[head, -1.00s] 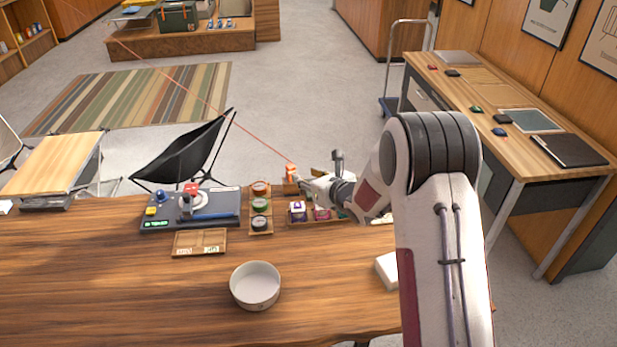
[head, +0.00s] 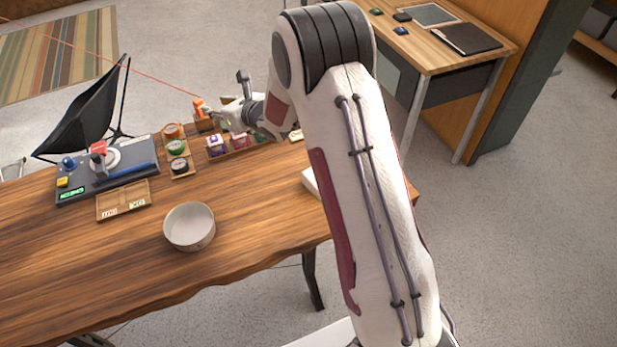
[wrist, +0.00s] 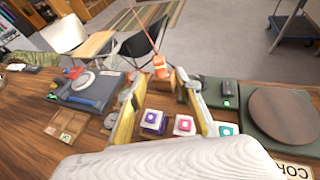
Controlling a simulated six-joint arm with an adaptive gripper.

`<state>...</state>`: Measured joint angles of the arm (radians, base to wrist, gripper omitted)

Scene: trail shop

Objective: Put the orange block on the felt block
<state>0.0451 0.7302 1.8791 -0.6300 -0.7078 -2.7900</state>
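A small orange block (head: 199,106) stands at the table's far edge, by a brown wooden holder (head: 205,124). A thin red line runs from it to the upper left. My gripper (head: 219,117) is close beside it, on its right in the head view. In the wrist view the orange block (wrist: 160,66) shows between and beyond the fingertips of my gripper (wrist: 162,85), with gaps on both sides. The fingers are apart and empty. Small blocks with purple (wrist: 153,121), pink (wrist: 184,125) and teal tops sit in a row; I cannot tell which thing is the felt block.
Left of the gripper are a column of round tins (head: 177,148) and a dark device (head: 107,172) with a red-topped lever. A divided wooden tray (head: 123,200) and a white bowl (head: 189,227) lie nearer. A dark round-topped stand (wrist: 290,115) is at right in the wrist view.

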